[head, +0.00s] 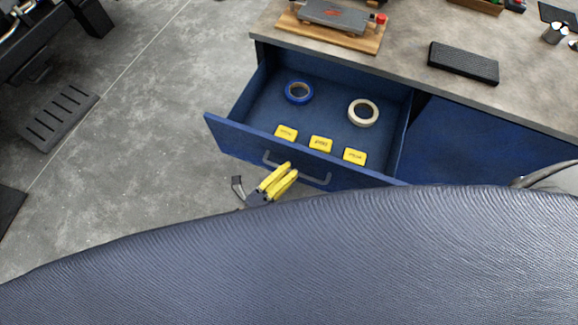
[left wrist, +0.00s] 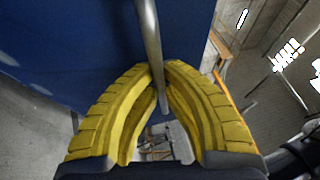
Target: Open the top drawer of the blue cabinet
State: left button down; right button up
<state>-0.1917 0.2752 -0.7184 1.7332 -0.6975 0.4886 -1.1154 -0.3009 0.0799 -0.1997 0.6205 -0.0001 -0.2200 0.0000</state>
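The blue cabinet (head: 485,140) stands under a grey worktop at the upper right of the head view. Its top drawer (head: 225,136) is pulled well out, with its inside showing. A grey bar handle (head: 318,180) is on the drawer front. My left gripper (head: 290,170) has yellow fingers and is at the left part of this handle. In the left wrist view, the handle bar (left wrist: 149,30) passes between the fingertips (left wrist: 160,72), which close on it from both sides. My right gripper is not in view.
The drawer holds blue tape (head: 298,91), pale tape (head: 363,112) and three yellow boxes (head: 320,144). A dark block (head: 463,63) and a wooden board (head: 330,33) lie on the worktop (head: 400,70). A large blue padded surface (head: 330,250) fills the foreground.

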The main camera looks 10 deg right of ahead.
pick_arm(q)
jog(key=shift+s+d+r, duration=0.1)
jog(key=shift+s+d, duration=0.05)
jog(key=c, duration=1.5)
grip_release()
jog(key=v, duration=1.2)
